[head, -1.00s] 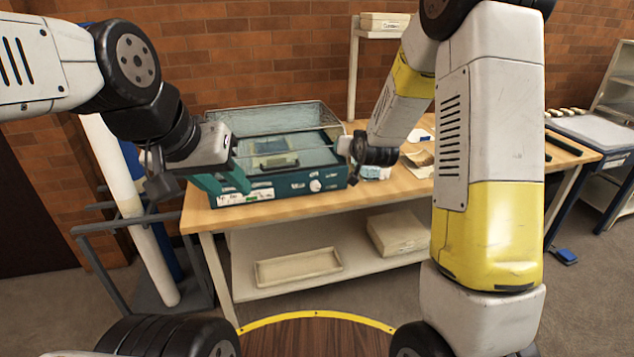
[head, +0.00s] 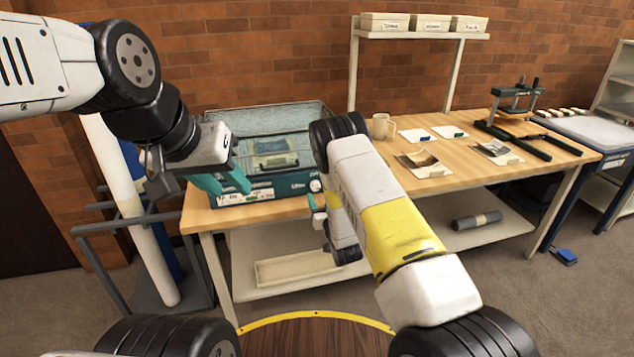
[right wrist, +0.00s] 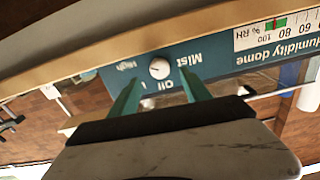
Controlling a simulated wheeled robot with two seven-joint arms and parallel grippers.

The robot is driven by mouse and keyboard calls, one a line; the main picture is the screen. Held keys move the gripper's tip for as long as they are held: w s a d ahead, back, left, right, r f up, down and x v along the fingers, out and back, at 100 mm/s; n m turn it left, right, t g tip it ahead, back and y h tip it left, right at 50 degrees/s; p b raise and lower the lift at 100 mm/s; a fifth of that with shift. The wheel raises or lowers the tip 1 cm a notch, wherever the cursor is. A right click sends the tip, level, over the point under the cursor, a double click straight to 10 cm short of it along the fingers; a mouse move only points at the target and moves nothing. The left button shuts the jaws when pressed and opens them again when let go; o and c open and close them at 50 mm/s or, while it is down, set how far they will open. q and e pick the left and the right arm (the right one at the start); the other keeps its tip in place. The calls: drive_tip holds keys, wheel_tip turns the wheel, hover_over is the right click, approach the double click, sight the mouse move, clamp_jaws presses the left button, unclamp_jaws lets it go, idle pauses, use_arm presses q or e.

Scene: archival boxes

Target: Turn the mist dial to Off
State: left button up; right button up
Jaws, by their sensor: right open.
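The teal humidity dome (head: 270,187) stands on the left of the bench, with a clear cover and a flat item inside. Its white mist dial (head: 316,186) is on the right of the front panel. In the right wrist view the dial (right wrist: 159,68) shows upside down, with "Mist", "High" and "Off" printed around it; I cannot tell where it points. My right gripper (right wrist: 160,92) is open, its teal fingers either side of the dial and a little short of it. My left gripper (head: 224,182) is open at the dome's front left corner.
The bench (head: 455,180) holds a mug (head: 383,127), cards, photos and a dark press (head: 517,100). A shelf with several labelled boxes (head: 432,22) stands behind. A shallow tray (head: 295,268) and a dark roll (head: 476,221) lie on the lower shelf.

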sight(316, 188)
drive_tip(key=x, duration=0.5)
drive_tip(key=shift+w, duration=0.15)
clamp_jaws()
